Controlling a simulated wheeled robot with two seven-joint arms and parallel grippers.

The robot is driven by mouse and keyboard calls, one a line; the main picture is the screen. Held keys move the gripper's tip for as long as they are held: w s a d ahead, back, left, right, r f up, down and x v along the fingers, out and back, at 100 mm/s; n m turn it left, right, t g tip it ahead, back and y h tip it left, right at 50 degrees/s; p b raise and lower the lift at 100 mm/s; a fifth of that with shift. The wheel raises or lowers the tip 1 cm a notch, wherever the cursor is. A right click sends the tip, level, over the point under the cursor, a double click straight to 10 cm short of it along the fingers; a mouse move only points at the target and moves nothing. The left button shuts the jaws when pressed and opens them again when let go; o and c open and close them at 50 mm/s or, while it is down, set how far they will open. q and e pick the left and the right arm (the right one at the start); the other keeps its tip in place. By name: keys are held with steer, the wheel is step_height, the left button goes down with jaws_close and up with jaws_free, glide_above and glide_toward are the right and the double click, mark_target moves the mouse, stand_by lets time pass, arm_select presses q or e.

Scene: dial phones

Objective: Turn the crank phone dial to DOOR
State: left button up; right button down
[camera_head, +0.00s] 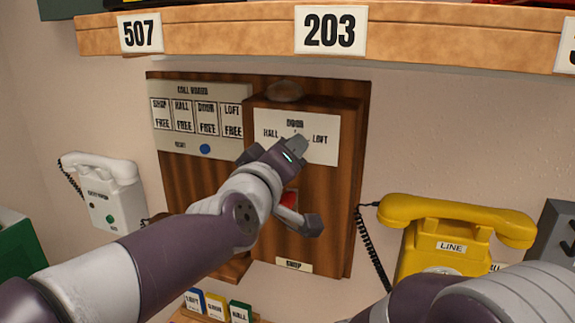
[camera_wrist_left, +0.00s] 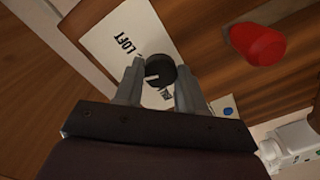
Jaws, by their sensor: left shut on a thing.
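The crank phone (camera_head: 325,190) is a wooden wall box with a white dial plate (camera_head: 323,157). The plate reads HALL at left, DOOR at top and LOFT at right. My left gripper (camera_head: 297,148) reaches the plate and hides the dial in the head view. In the left wrist view the black round dial (camera_wrist_left: 160,72) sits between the fingers, which are shut on its sides. LOFT reads above left of the dial; another word is partly covered. My right gripper is out of view.
A grey crank-like handle (camera_head: 310,225) sticks out below the dial. A call board (camera_head: 203,117) is at the left, a white phone (camera_head: 105,185) beyond it. A yellow phone (camera_head: 450,220) stands at the right. A wooden shelf (camera_head: 230,33) crosses above.

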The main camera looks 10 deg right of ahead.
arm_select(q)
steer(key=shift+f+n+b, duration=0.1)
steer(key=shift+n+b, duration=0.35)
steer(key=shift+n, duration=1.05)
steer(key=o, duration=1.1)
steer(key=shift+c, duration=0.2)
steer(key=v, duration=1.2)
steer(key=shift+s+a, duration=0.25)
